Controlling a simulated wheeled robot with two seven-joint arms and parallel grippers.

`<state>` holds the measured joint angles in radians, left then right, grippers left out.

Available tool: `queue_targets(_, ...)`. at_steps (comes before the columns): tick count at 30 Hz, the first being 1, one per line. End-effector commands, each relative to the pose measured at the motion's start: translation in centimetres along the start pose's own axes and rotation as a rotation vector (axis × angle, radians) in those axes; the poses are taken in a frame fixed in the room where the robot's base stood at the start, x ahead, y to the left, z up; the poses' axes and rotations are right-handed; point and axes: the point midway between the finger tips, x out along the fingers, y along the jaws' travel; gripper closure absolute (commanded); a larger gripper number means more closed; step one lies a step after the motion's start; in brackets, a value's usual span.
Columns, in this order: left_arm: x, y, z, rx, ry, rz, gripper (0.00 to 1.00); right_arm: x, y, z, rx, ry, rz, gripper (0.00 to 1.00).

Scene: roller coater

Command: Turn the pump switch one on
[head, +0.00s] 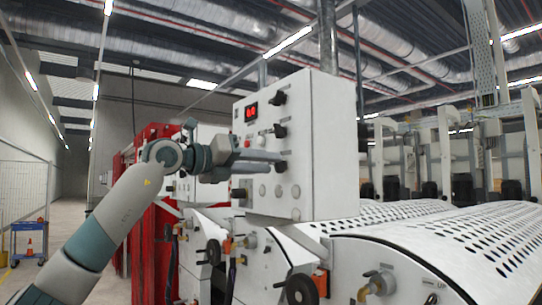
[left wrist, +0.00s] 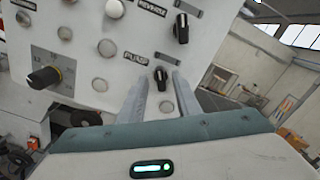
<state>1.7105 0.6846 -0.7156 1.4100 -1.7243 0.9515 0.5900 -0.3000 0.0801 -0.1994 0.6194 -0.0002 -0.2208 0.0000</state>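A black rotary switch (left wrist: 161,75) sits beside the "PUMP" label on the white control panel in the left wrist view. It is seen between the tips of my left gripper (left wrist: 161,84), whose two grey fingers are apart on either side of it. I cannot tell whether they touch it. In the head view my left gripper (head: 279,160) reaches the panel face from the left, and a black switch (head: 281,166) shows at its fingertips. My right gripper is not in view.
The control box (head: 335,150) has a red display (head: 251,112), other black knobs (head: 280,130) and round buttons. In the left wrist view, a "REVERSE" switch (left wrist: 182,28) and a large dial (left wrist: 44,77) are near. Perforated roller covers (head: 455,240) lie to the right.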

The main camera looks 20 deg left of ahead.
Motion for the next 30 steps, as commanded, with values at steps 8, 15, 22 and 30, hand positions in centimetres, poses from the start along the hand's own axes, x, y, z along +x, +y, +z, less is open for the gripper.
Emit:
queue_targets(8,2.0,0.0,0.1,-0.002,0.000,0.000,0.70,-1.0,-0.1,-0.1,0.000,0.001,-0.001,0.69)
queue_targets(15,2.2,0.0,0.0,-0.001,0.000,-0.001,0.70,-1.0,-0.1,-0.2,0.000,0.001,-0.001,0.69)
queue_targets(22,2.1,0.0,0.0,-0.001,0.000,-0.001,1.00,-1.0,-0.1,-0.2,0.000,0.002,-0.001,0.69)
queue_targets(30,2.1,0.0,0.0,0.007,-0.001,-0.001,1.00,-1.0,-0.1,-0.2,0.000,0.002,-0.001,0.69)
